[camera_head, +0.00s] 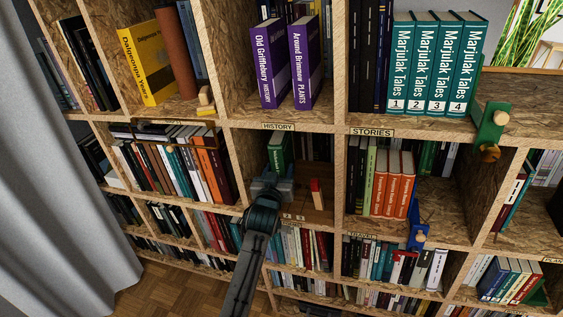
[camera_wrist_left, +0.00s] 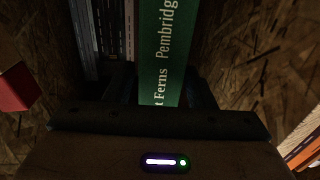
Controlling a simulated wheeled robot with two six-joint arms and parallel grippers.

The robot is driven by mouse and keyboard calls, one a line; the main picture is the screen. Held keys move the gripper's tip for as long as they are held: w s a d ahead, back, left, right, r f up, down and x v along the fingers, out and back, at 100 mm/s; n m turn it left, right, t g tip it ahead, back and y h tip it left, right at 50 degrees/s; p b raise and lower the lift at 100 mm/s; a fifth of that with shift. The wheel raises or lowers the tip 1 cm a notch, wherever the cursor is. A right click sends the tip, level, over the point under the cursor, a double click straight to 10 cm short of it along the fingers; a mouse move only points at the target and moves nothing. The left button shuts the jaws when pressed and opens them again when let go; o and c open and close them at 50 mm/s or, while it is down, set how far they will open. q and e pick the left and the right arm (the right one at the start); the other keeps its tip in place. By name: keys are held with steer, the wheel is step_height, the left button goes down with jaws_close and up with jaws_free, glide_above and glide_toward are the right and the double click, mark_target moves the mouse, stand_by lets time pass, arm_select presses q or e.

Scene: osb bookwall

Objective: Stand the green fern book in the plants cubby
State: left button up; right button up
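The green fern book (camera_head: 280,152) stands in the cubby below the HISTORY label, its lower part hidden by my left gripper. In the left wrist view its green spine (camera_wrist_left: 162,50) reads "t Ferns Pembridg", cut off at the top. My left gripper (camera_head: 271,184) reaches into that cubby at the book. Its dark fingers show on either side of the spine in the wrist view, close to it; whether they press on it I cannot tell. A label starting "PLA" (camera_head: 552,261) is cut by the right edge, with books (camera_head: 510,280) below it. My right gripper is not in view.
A red-topped block (camera_head: 317,194) stands right of my gripper in the same cubby. The cubby's divider (camera_head: 340,180) separates it from orange and green books (camera_head: 393,183). A blue bookend (camera_head: 418,235) and a green bookend (camera_head: 490,130) stand on shelves to the right.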

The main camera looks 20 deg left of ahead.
arm_select(q)
steer(key=c, duration=0.7)
steer(key=shift+r, duration=0.15)
steer(key=shift+c, duration=1.2)
steer(key=shift+s+d+p, duration=0.1)
steer(key=shift+s+p, duration=0.95)
steer(key=shift+s, duration=0.55)
steer(key=o, duration=1.3)
steer(key=shift+f, duration=0.25)
steer(key=shift+c, duration=0.6)
steer(key=shift+r, duration=0.1)
